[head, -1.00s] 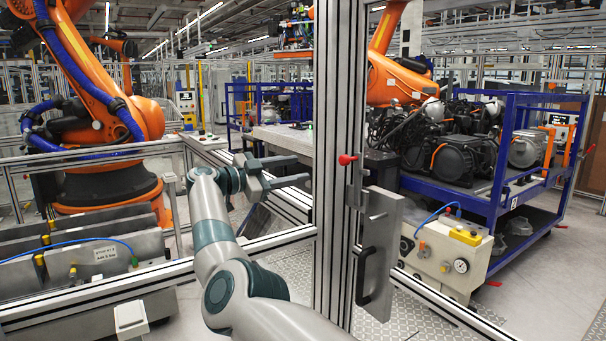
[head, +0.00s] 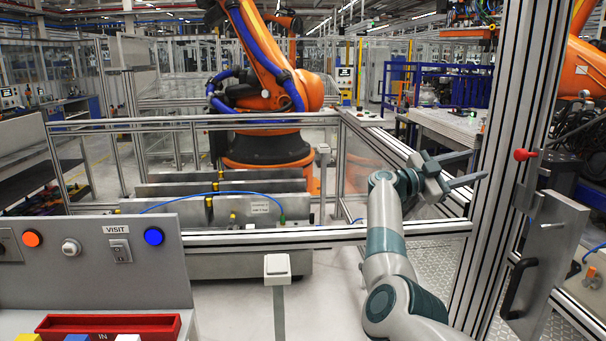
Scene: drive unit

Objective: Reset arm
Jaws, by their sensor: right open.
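My right arm comes up from the bottom right of the head view. Its right gripper (head: 470,168) is open and empty, its two grey fingers pointing right toward the aluminium post (head: 515,150). I cannot tell whether the fingertips touch the post. My left gripper is not in view.
A control panel (head: 105,270) with orange and blue buttons stands at the left, with a red tray (head: 108,322) below. A white switch box on a stand (head: 277,267) is in the middle. An orange robot (head: 265,75) stands behind the fence rail (head: 260,238). A grey door with handle (head: 548,255) is at the right.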

